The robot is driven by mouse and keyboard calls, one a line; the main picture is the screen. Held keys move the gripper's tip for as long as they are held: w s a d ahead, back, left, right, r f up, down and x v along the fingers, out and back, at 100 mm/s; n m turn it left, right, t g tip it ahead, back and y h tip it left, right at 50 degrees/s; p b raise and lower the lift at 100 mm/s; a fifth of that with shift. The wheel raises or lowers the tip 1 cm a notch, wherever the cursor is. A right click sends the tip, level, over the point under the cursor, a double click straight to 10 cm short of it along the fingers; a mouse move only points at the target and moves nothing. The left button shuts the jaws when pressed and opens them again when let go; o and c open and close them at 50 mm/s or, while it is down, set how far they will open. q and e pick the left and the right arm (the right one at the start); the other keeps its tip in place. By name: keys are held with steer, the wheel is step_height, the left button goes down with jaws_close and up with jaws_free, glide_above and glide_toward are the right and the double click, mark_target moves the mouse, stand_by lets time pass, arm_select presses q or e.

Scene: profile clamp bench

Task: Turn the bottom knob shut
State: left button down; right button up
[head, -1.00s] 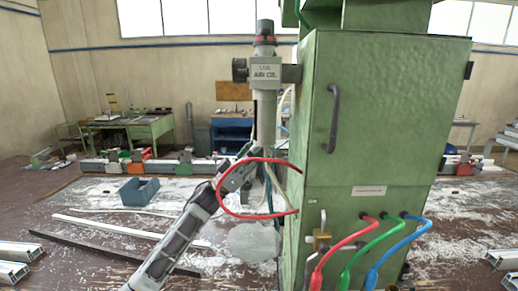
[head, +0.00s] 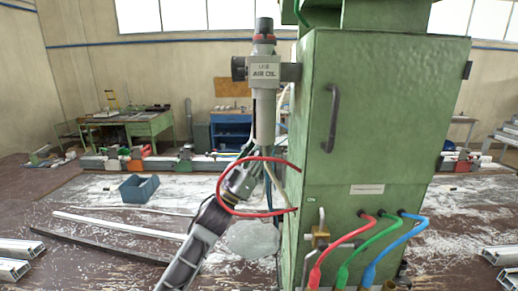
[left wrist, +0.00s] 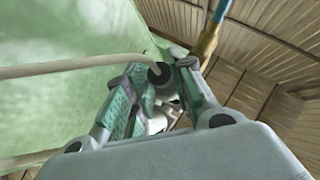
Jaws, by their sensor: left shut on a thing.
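The grey air-oil unit (head: 264,110) hangs upright on the left side of the green cabinet (head: 375,115), with a dark cap and red ring on top. My left gripper (head: 257,158) is at the unit's lower end, coming up from below left. In the left wrist view, my left gripper (left wrist: 158,95) is closed around a small dark round part (left wrist: 160,74), which looks like the bottom knob. The fingers hide most of it, and its turn position cannot be read. In the head view the knob is hidden behind the gripper. My right gripper is not in view.
A red hose (head: 222,190) loops from the cabinet in front of my left gripper. A pale hose (left wrist: 70,67) crosses the left wrist view. A brass valve (head: 320,238) and red, green and blue hoses sit lower right. A blue bin (head: 139,189) stands on the left.

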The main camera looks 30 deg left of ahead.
arm_select(q)
steer(key=shift+d+n+t+y+b, duration=0.1)
steer(key=shift+n+y+b, duration=0.65)
steer(key=shift+y, duration=1.25)
steer(key=shift+d+n+t+y+b, duration=0.15)
steer(key=shift+n+y+b, duration=0.25)
steer(key=shift+n+y, duration=1.15)
steer(key=shift+d+n+t+y+b, duration=0.1)
steer(key=shift+n+y+b, duration=0.4)
steer(key=shift+y, duration=2.65)
steer(key=c, duration=1.2)
jaws_free()
steer(key=shift+s+d+f, duration=0.1)
steer(key=shift+f, duration=0.05)
steer(key=v, duration=0.7)
steer(key=shift+s, duration=0.15)
